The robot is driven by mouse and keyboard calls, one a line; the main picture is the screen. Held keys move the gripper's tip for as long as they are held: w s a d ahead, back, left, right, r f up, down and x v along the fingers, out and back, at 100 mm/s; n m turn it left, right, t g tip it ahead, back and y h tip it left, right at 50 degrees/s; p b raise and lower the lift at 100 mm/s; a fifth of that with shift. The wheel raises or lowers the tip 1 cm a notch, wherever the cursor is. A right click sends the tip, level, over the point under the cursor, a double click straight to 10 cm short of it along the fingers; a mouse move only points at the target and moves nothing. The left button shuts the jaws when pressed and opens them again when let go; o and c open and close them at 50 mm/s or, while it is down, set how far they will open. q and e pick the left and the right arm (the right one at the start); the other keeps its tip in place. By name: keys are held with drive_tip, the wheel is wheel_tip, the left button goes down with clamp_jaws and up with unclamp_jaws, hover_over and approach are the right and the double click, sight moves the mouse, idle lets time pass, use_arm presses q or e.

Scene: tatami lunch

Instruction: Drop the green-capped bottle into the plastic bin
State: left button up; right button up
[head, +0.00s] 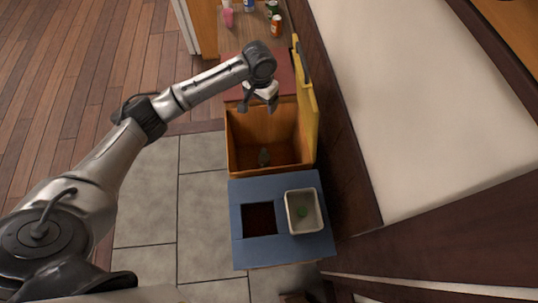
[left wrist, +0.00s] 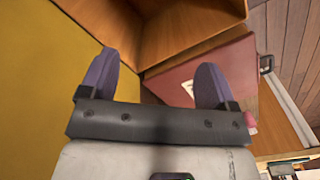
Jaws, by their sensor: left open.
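My left gripper (head: 262,100) is over the far part of an open wooden bin (head: 238,150) with a raised yellow lid (head: 306,95). In the left wrist view its two fingers (left wrist: 155,85) are apart with nothing between them. Which bin is the plastic one is not readable from here. My right gripper is not in view.
A blue-topped bin (head: 285,184) with a square opening stands nearer, carrying a pale tray (head: 316,228) with a green bit inside. A red top (head: 232,78) lies beyond the wooden bin. An orange bottle (head: 276,29) and a pink cup (head: 228,18) stand farther back.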

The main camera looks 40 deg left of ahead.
use_arm(q)
drive_tip(key=shift+r, duration=0.8)
drive_tip(key=s+d+f+m, duration=0.1)
drive_tip(key=s+d+f, duration=0.2)
drive_tip(key=s+d, duration=0.2)
drive_tip(key=s+d+f+m+t+h+p, duration=0.1)
drive_tip(key=s+d+f, duration=0.3)
drive_tip(key=s+d, duration=0.1)
drive_tip(key=s+d+f+m, duration=0.1)
drive_tip(key=s+d+f, duration=0.2)
drive_tip(key=s+d, duration=0.2)
drive_tip(key=shift+s+d+f+m+t+h+p, duration=0.15)
drive_tip(key=shift+s+m+t+h+p, duration=0.25)
drive_tip(key=shift+s, duration=0.45)
drive_tip(key=s+a+r+n+t+y+p, duration=0.1)
drive_tip(key=s+a+r+n+t+y, duration=0.15)
drive_tip(key=s, duration=1.45)
wheel_tip(320, 180, up, 38)
drive_tip(key=p, duration=3.8)
drive_tip(key=shift+w+a+r+m+g+h, duration=0.15)
drive_tip(key=shift+w+r+m+g+h, duration=0.05)
drive_tip(key=shift+w+m+g+h, duration=0.2)
